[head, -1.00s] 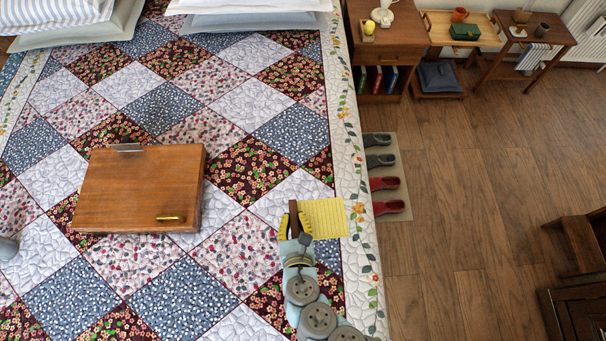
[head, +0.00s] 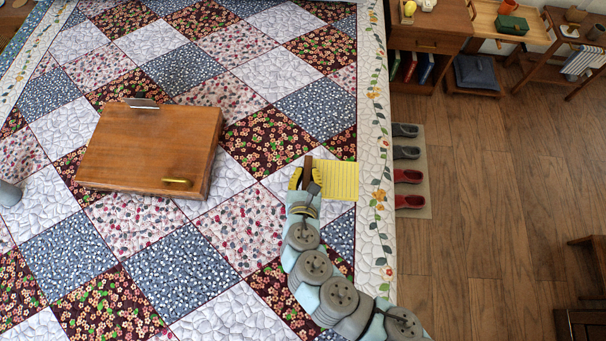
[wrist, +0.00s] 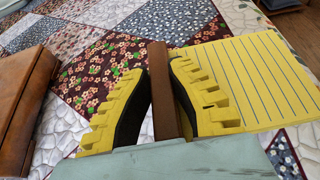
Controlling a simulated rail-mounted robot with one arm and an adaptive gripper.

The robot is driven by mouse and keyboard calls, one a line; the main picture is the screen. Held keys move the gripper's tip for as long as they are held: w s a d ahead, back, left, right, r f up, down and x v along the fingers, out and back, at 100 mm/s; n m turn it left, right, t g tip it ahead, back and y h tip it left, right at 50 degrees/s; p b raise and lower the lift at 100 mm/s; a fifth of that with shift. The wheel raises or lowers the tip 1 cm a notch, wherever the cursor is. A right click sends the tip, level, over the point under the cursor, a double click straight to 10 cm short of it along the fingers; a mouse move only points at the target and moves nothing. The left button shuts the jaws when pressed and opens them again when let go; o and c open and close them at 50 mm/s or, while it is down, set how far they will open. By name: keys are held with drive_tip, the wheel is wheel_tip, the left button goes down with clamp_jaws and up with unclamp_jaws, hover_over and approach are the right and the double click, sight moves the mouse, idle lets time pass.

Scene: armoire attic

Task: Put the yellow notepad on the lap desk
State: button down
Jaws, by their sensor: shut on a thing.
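The yellow notepad (head: 341,181) with blue ruled lines is near the right side of the bed in the head view. It also shows at the right of the wrist view (wrist: 250,75). My gripper (head: 306,180) is shut on the brown strip at the notepad's left edge, with yellow fingers on both sides of the strip (wrist: 160,85). I cannot tell whether the notepad touches the quilt. The brown wooden lap desk (head: 145,150) lies on the bed to the left, with a metal clip and a brass handle. Its edge shows at the left of the wrist view (wrist: 20,100).
The patchwork quilt (head: 235,225) is clear between my gripper and the lap desk. A nightstand (head: 432,35) and slippers on a mat (head: 420,211) are right of the bed.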

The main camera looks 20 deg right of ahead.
drive_tip(key=shift+w+d+f+b, duration=0.25)
drive_tip(key=shift+w+f, duration=0.7)
drive_tip(key=shift+f, duration=0.3)
drive_tip(key=shift+w+d+f+b, duration=0.1)
drive_tip(key=shift+w+f+b, duration=0.1)
drive_tip(key=shift+w+f, duration=1)
drive_tip(key=shift+f, duration=1.85)
drive_tip(key=c, duration=1.1)
unclamp_jaws()
drive_tip(key=shift+c, duration=0.2)
drive_tip(key=b+v, duration=0.1)
drive_tip(key=v, duration=1)
drive_tip(key=shift+s+r, duration=0.2)
drive_tip(key=shift+s, duration=0.05)
drive_tip(key=o, duration=0.3)
drive_tip(key=shift+s+a, duration=0.2)
